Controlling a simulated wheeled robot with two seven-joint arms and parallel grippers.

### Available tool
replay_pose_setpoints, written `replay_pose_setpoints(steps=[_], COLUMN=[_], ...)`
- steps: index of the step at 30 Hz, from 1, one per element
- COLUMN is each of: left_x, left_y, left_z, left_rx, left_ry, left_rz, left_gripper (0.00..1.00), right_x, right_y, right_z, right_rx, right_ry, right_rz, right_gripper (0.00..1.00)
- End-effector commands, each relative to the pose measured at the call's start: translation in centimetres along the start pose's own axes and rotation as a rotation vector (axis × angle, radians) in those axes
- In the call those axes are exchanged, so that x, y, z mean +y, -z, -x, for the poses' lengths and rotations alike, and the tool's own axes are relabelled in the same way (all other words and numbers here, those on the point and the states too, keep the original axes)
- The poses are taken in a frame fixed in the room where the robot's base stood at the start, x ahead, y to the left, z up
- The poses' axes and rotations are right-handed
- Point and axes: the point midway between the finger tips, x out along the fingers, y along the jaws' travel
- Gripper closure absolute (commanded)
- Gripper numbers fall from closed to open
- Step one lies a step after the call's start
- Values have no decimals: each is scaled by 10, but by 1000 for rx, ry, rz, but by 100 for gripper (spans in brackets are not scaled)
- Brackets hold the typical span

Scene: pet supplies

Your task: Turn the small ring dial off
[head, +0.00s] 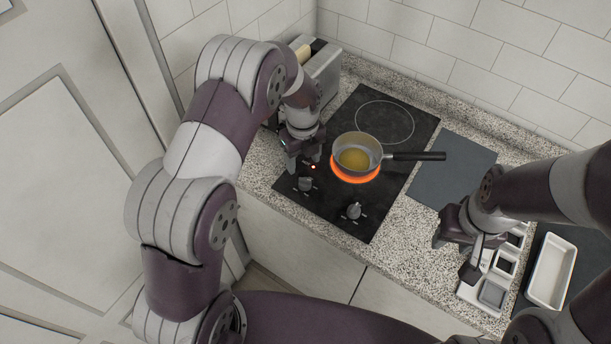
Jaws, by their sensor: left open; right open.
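A black cooktop (335,215) is set in the speckled counter. Its nearer ring (355,180) glows orange under a saucepan (357,153) with yellowish contents; the farther ring (384,122) is a dark outline. Two dials are on the near edge: a left dial (306,184) and a right dial (354,211). Their labels are too small to read, so I cannot tell which serves the small ring. A red light (313,167) shows by the left dial. My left gripper (304,166) is open, pointing down just behind the left dial. My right gripper (455,257) is open over the counter at right.
The pan's black handle (420,156) points right, over a dark grey board (455,168). A toaster-like metal appliance (322,72) stands behind my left arm. At right are a white compartment tray (470,294) and an empty white dish (552,272).

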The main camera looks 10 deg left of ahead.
Motion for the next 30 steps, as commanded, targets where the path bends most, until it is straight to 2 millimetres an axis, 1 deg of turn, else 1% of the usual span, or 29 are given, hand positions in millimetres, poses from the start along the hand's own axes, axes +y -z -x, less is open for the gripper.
replay_pose_setpoints(steps=[1, 3, 6, 9, 12, 15, 22, 23, 24, 26, 27, 28, 30], left_x=[1, 1, 1, 0, 0, 0, 0, 0, 0, 0, 0, 0, 0], left_y=[1, 1, 1, 0, 0, 0, 0, 0, 0, 0, 0, 0, 0], left_z=[-10, -29, -52, -70, -81, -87, -89, -89, -89, -89, -89, -89, -89], left_rx=[3, 3, 2, 1, 0, -1, -1, -1, -1, -1, -1, -1, -1], left_ry=[-4, -4, -3, -1, 0, 1, 2, 2, 2, 2, 2, 2, 2], left_rz=[0, 1, 1, 2, 2, 2, 3, 3, 3, 3, 3, 3, 3], left_gripper=[38, 38, 38, 38, 38, 38, 38, 41, 54, 74, 87, 94, 94], right_x=[0, 0, 0, 0, 0, 0, 0, 0, 0, 0, 0, 0, 0], right_y=[1, 2, 2, 3, 3, 3, 3, 3, 3, 3, 3, 3, 3], right_z=[9, 14, 20, 24, 26, 26, 25, 25, 25, 25, 25, 25, 25], right_rx=[0, 0, 0, 0, 0, 0, 0, 0, 0, 0, 0, 0, 0], right_ry=[0, 0, 0, 0, 0, 0, 0, 0, 0, 0, 0, 0, 0], right_rz=[0, 0, 0, 0, 0, 0, 0, 0, 0, 0, 0, 0, 0], right_gripper=[57, 57, 57, 57, 57, 57, 57, 57, 57, 57, 57, 57, 57])
